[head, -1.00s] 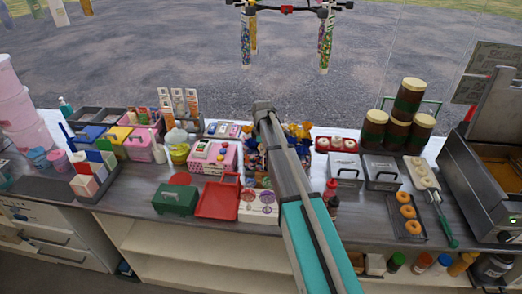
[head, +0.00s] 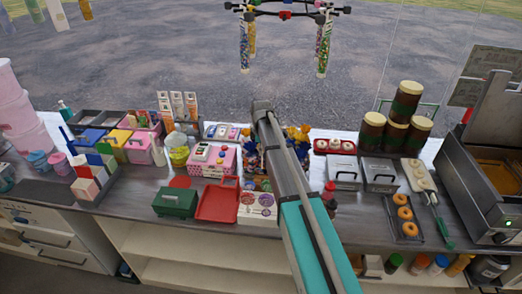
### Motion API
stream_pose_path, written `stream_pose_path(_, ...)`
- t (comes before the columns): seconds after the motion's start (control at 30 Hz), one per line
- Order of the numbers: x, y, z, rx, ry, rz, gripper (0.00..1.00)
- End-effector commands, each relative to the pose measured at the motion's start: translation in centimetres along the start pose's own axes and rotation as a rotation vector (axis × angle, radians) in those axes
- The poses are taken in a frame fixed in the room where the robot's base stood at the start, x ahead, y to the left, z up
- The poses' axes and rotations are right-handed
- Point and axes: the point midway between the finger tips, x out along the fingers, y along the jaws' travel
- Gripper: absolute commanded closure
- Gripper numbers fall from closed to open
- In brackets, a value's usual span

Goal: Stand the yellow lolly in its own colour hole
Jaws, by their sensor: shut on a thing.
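My arm reaches from the bottom of the head view up over the middle of the counter. My gripper cannot be made out; the arm hides the area behind it. I cannot pick out the yellow lolly. A white block (head: 258,217) with purple and red round marks sits at the counter's front, just left of my arm. It may be the lolly stand, but its holes and their colours are too small to tell.
A red tray (head: 217,205) and a green box (head: 176,203) stand left of the white block. Blue and orange wrapped items (head: 300,136) lie behind my arm. Right are metal boxes (head: 380,176), brown jars (head: 404,102) and a fryer (head: 480,190). A rack of tubes (head: 287,13) hangs above.

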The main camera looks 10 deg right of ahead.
Motion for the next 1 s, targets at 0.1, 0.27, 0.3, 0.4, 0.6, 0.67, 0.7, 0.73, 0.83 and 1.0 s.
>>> stream_pose_path(0.1,-1.9,0.0,0.1,0.000,0.000,0.000,1.00)
stream_pose_path(0.27,-3.5,-0.1,0.1,0.000,0.000,0.000,1.00)
stream_pose_path(0.3,-3.8,-0.1,0.1,0.000,0.000,0.000,1.00)
stream_pose_path(0.4,-4.3,-0.1,0.1,0.000,0.000,0.000,1.00)
stream_pose_path(0.6,-4.6,-0.1,0.1,0.000,0.000,0.000,1.00)
stream_pose_path(0.67,-4.5,-0.1,0.1,0.000,0.000,0.000,1.00)
stream_pose_path(0.7,-4.5,-0.1,0.1,0.000,0.000,0.000,1.00)
stream_pose_path(0.73,-4.5,-0.1,0.1,0.000,0.000,0.000,1.00)
stream_pose_path(0.83,-4.5,-0.1,0.1,0.000,0.000,0.000,1.00)
stream_pose_path(1.0,-4.5,-0.1,0.1,0.000,0.000,0.000,1.00)
